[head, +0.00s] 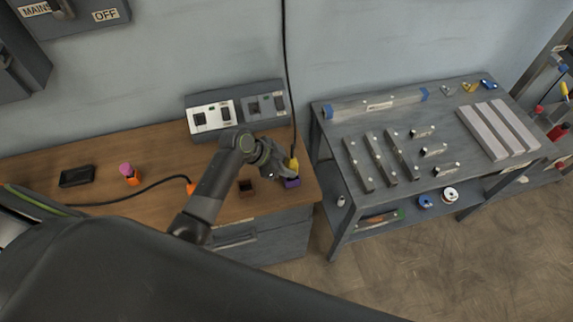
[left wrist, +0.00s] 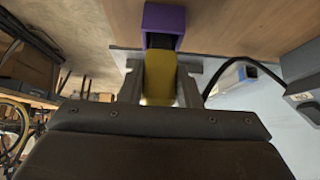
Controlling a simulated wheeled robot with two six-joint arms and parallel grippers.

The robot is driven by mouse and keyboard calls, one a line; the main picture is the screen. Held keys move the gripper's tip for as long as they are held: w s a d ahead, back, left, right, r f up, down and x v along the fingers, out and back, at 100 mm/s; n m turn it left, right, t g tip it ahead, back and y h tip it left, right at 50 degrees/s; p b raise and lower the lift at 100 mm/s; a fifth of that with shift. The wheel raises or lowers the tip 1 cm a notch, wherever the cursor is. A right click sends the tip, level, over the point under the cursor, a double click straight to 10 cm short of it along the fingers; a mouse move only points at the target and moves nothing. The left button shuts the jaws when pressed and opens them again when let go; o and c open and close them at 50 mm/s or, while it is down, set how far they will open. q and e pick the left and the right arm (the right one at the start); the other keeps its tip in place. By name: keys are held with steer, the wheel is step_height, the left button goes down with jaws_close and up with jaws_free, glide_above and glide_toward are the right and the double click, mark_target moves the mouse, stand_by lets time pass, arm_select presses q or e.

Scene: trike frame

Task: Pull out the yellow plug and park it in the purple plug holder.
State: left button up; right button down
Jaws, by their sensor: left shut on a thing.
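The yellow plug (head: 293,163) is between the fingers of my left gripper (head: 282,168), which is shut on it. In the left wrist view the yellow plug (left wrist: 160,78) sits between both fingers. The purple plug holder (head: 292,183) stands at the right end of the wooden bench, directly below the plug. In the left wrist view the purple plug holder (left wrist: 164,22) is right ahead of the plug, with a dark part between them. I cannot tell how deep the plug sits in it. My right gripper is not in view.
A black cord (head: 286,70) hangs down the wall to the plug. A socket panel (head: 235,110) stands at the back of the bench (head: 150,150). A grey table (head: 440,110) with metal bars is at the right.

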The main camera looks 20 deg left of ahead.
arm_select(q)
steer(key=shift+f+b, duration=0.5)
steer(key=shift+f, duration=0.3)
steer(key=o, duration=1.1)
steer(key=shift+r, duration=0.1)
steer(key=b+v, duration=0.2)
steer(key=v, duration=1.5)
steer(key=shift+s+a+r, duration=0.1)
steer(key=shift+a+r, duration=0.05)
